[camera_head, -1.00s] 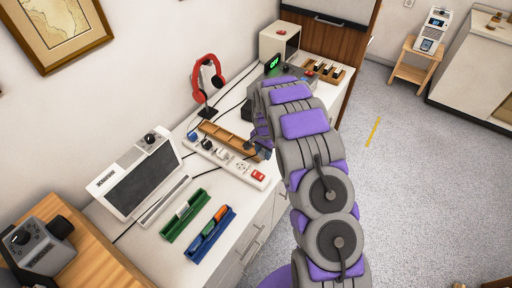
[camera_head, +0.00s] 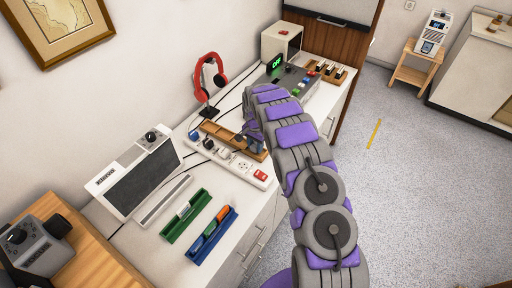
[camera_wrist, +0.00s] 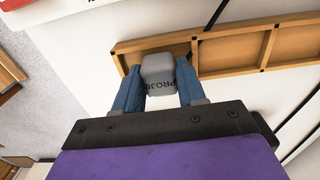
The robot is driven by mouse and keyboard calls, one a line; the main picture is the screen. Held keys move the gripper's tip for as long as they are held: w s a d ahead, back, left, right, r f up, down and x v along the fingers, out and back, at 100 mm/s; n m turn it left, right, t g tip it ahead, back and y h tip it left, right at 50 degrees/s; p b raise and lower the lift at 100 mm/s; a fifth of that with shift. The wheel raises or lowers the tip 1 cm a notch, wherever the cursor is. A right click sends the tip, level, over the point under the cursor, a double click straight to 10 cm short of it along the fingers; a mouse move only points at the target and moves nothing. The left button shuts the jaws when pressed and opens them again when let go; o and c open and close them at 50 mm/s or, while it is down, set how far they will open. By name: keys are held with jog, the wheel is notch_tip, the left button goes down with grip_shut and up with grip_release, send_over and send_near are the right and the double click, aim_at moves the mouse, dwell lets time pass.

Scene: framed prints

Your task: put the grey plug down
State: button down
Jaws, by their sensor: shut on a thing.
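My gripper (camera_wrist: 160,88) is shut on the grey plug (camera_wrist: 158,70), which sits between its two blue fingers in the wrist view. Dark lettering reading "PROJE" shows on the plug. The plug is in front of a long wooden tray (camera_wrist: 222,53) with compartments and covers part of its rim. I cannot tell whether it touches the tray. In the head view, my gripper is over the right part of the wooden tray (camera_head: 217,131), and the plug cannot be made out there.
A white power strip (camera_head: 225,157) with plugs and a red switch lies in front of the tray. A red headset on a stand (camera_head: 209,82) is behind it. Green (camera_head: 186,217) and blue (camera_head: 211,236) holders stand nearer. A device with coloured buttons (camera_head: 297,82) is beyond my arm.

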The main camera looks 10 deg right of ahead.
aim_at(255, 145)
jog(key=shift+a+f, duration=0.25)
jog(key=shift+f, duration=0.2)
jog(key=shift+a+r, duration=0.1)
jog(key=shift+d, duration=0.25)
jog(key=c, duration=1.1)
grip_release()
jog(key=shift+d, duration=0.2)
jog(key=shift+o, duration=0.9)
jog(key=shift+d, duration=0.2)
jog(key=shift+a+r, duration=0.1)
jog(key=shift+a, duration=0.25)
jog(key=shift+a+r, duration=0.15)
jog(key=shift+r, duration=0.1)
jog(key=r, duration=0.3)
jog(key=r+p, duration=0.1)
jog(key=r, duration=0.3)
jog(key=r+p, duration=0.1)
jog(key=r, duration=0.2)
jog(key=shift+d+r, duration=0.15)
jog(key=shift+d, duration=0.2)
jog(key=s+d+r+n, duration=0.2)
jog(key=s+r+n, duration=0.2)
jog(key=s+r, duration=1.85)
jog(key=s+a+n+g, duration=0.1)
jog(key=s+n, duration=0.4)
jog(key=s, duration=2.4)
jog(key=shift+s+a+g, duration=0.4)
jog(key=shift+a, duration=0.25)
